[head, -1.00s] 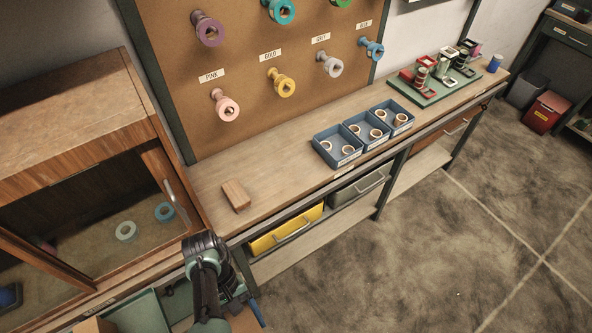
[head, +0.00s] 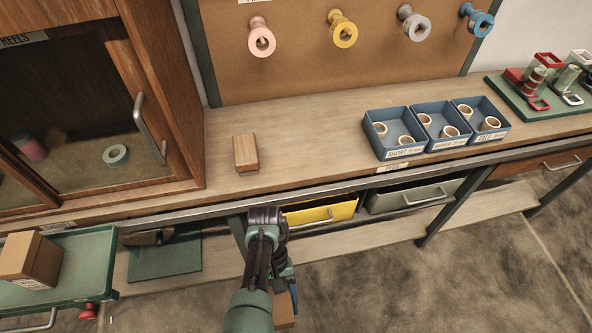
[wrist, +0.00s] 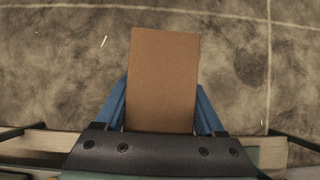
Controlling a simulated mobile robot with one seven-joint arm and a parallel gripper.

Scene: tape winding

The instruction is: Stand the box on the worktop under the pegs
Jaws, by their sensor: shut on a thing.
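My gripper (wrist: 160,115) is shut on a plain brown box (wrist: 163,75), with one blue finger on each side of it in the wrist view. In the head view the held box (head: 284,312) shows only in part, low behind my arm, over the floor in front of the worktop (head: 300,125). The pegs are on the brown pegboard (head: 300,75) behind the worktop and carry pink (head: 261,38), yellow (head: 343,30), grey (head: 413,24) and blue (head: 476,20) reels. The worktop strip under them is partly clear.
A small wooden block (head: 245,153) stands on the worktop at left. Blue trays (head: 375,140) with rolls and a green board (head: 525,105) stand to the right. A glass-fronted cabinet (head: 170,100) is at left. A green trolley (head: 85,255) carries another brown box (head: 32,260).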

